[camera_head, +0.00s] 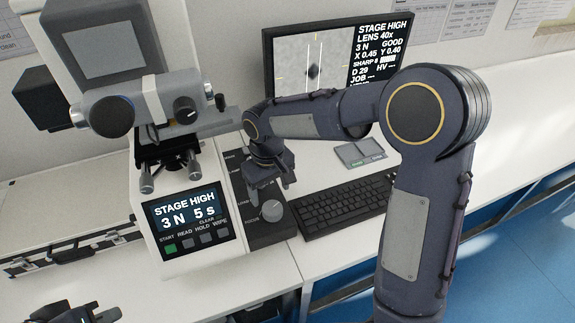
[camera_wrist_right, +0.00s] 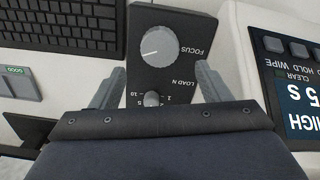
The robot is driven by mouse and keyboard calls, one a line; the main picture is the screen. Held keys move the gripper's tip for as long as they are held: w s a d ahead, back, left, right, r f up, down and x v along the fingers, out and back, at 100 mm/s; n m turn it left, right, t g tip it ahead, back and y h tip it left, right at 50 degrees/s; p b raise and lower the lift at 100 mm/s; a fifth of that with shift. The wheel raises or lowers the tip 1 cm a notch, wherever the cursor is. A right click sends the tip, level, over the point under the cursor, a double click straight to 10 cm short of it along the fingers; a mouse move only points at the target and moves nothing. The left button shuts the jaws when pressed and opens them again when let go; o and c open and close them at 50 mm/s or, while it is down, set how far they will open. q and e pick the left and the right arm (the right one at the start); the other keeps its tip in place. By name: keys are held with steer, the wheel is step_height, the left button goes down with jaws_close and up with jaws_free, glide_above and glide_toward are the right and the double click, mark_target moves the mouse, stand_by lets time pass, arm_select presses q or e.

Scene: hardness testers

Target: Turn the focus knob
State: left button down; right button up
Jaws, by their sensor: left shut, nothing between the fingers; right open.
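The focus knob (camera_head: 273,210) is a round grey dial at the front end of the dark control panel (camera_head: 262,238). In the right wrist view the focus knob (camera_wrist_right: 160,45) has a pointer line and the label FOCUS beside it. My right gripper (camera_head: 270,190) is open and empty above the panel, just behind the focus knob. In its wrist view the fingers (camera_wrist_right: 158,84) stand either side of the smaller LOAD N knob (camera_wrist_right: 152,99); the focus knob lies beyond the tips. My left gripper (camera_head: 88,314) is shut, partly cut off at the bottom left.
The hardness tester (camera_head: 165,225) stands left of the panel, its display reading STAGE HIGH, 3 N, 5 s. A keyboard (camera_head: 345,205) lies close on the right. The monitor (camera_head: 325,50) behind shows STAGE HIGH, LENS 40x, GOOD. A silver case (camera_head: 60,225) is at left.

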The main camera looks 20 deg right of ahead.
mark_target(271, 207)
step_height(271, 207, down, 7)
steer(key=shift+f+p, duration=0.1)
steer(key=shift+p, duration=0.2)
steer(key=shift+c, duration=0.4)
steer(key=c, duration=0.9)
steer(key=n+b, duration=0.1)
steer(key=n, duration=0.3)
steer(key=shift+n, duration=0.3)
steer(key=o, duration=1)
